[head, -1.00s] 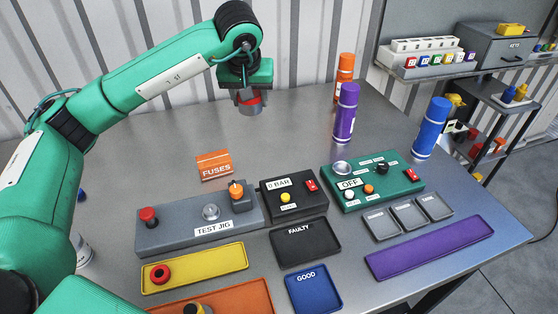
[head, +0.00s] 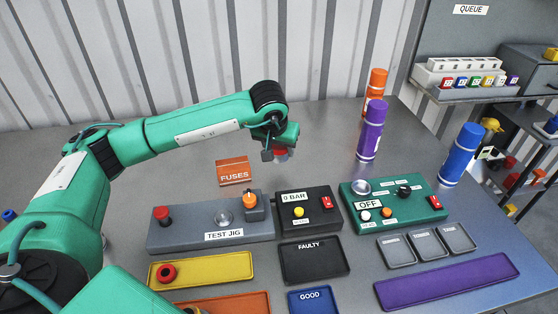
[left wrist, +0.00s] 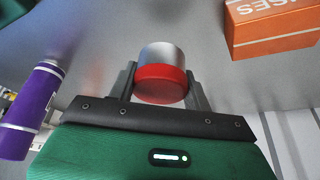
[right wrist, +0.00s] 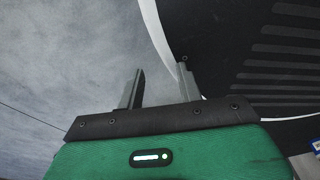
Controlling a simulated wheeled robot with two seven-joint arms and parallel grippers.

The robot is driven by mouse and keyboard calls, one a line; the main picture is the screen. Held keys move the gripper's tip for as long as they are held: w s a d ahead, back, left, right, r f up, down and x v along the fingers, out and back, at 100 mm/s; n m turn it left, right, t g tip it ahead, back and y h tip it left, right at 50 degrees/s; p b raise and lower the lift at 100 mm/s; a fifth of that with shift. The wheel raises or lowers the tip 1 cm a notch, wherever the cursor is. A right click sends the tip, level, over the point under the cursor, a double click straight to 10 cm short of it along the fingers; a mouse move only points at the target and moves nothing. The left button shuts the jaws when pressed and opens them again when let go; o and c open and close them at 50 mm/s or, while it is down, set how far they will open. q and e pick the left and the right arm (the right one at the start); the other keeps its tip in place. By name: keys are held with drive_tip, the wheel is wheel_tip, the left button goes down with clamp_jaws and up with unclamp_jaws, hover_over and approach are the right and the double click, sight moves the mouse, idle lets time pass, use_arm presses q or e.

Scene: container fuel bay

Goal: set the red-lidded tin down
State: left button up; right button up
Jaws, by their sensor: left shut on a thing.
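The red-lidded tin has a silver body and a red lid. It shows small under my left gripper (head: 277,147) in the head view, behind the black box and to the right of the FUSES box. In the left wrist view the tin (left wrist: 161,74) sits upright between the fingers of my left gripper (left wrist: 160,80), which is shut on it, lid toward the wrist. I cannot tell whether its base touches the table (head: 315,150). My right gripper (right wrist: 161,68) is open and empty; it is out of the head view.
The orange FUSES box (head: 234,171) stands near the tin. The test jig (head: 210,231), black box (head: 310,211) and green OFF box (head: 394,204) are in front. Purple (head: 371,131), orange (head: 374,93) and blue (head: 461,155) cylinders stand to the right. The tabletop around the tin is bare.

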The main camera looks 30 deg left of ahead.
sight(279, 172)
use_arm(q)
wheel_tip(279, 172, down, 6)
drive_tip(key=shift+r+p, duration=0.25)
drive_tip(key=shift+p, duration=0.15)
use_arm(e)
drive_tip(key=shift+s+d, duration=0.15)
drive_tip(key=shift+s, duration=0.7)
use_arm(q)
drive_tip(key=shift+f, duration=0.15)
use_arm(e)
drive_tip(key=shift+f, duration=0.1)
use_arm(q)
drive_tip(key=o, duration=1)
use_arm(e)
drive_tip(key=shift+w+a+r, duration=0.2)
drive_tip(key=shift+w+a, duration=0.1)
drive_tip(key=shift+w, duration=0.4)
drive_tip(key=shift+r, duration=0.1)
